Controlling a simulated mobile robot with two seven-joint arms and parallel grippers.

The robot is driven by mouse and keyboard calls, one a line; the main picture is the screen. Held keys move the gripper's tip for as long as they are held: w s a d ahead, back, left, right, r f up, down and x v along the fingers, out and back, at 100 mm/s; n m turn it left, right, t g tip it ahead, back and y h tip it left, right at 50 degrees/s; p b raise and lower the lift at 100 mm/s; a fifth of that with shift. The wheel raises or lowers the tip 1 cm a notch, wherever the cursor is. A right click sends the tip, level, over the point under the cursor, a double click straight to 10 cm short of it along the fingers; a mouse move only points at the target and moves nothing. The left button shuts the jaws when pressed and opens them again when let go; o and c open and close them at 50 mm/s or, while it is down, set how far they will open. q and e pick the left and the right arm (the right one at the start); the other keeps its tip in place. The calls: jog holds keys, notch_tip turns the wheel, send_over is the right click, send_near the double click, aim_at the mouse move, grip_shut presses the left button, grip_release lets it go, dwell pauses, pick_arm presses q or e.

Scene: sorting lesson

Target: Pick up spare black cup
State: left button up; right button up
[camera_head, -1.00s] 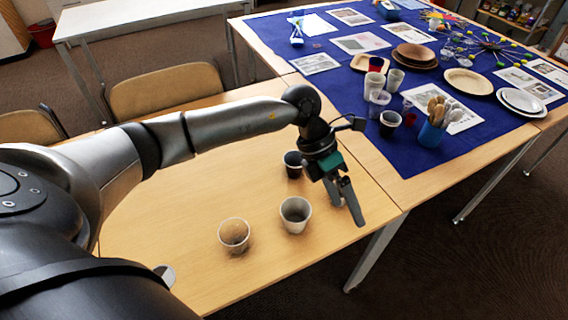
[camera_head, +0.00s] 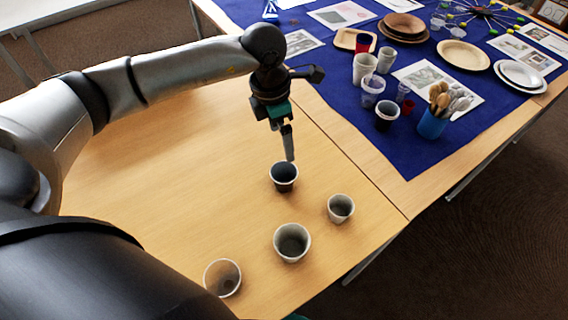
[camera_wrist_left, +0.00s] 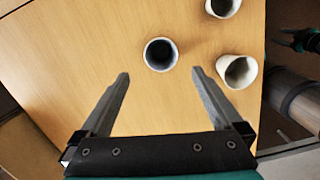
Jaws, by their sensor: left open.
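The black cup (camera_head: 284,177) stands upright on the bare wooden table, dark inside with a pale rim. It also shows in the left wrist view (camera_wrist_left: 160,54), just beyond the gap between the fingertips. My left gripper (camera_head: 289,157) is over this cup, pointing down, its fingers overlapping in the head view. In the left wrist view the left gripper (camera_wrist_left: 160,73) is open and empty, its fingers apart on either side of the cup's line. Another dark cup (camera_head: 387,117) stands on the blue cloth. Part of my right gripper (camera_wrist_left: 298,40) shows at the wrist view's right edge.
Three pale cups stand near the black one: a small one (camera_head: 341,208), a larger one (camera_head: 292,243) and one nearer me (camera_head: 222,278). The blue cloth (camera_head: 345,120) holds cups, plates and a blue utensil cup (camera_head: 431,124). The table's left side is clear.

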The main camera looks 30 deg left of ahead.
pick_arm(q)
send_near(284, 173)
notch_tip(284, 173, up, 3)
jog(key=s+d, duration=0.2)
jog(key=f, duration=0.1)
jog(key=f+b, duration=0.1)
jog(key=f, duration=0.1)
jog(key=shift+w+d+f, duration=0.15)
jog(key=shift+w+f, duration=0.15)
jog(key=shift+f, duration=0.55)
jog(key=f, duration=0.2)
jog(key=f+b, duration=0.1)
jog(key=f, duration=0.1)
jog(key=shift+w+a+f, duration=0.1)
jog(key=shift+a+f, duration=0.1)
jog(key=shift+f, duration=0.2)
jog(key=c, duration=1.2)
pick_arm(e)
jog(key=s+f, duration=0.2)
jog(key=shift+s+d+f, duration=0.15)
jog(key=shift+s+f, duration=0.2)
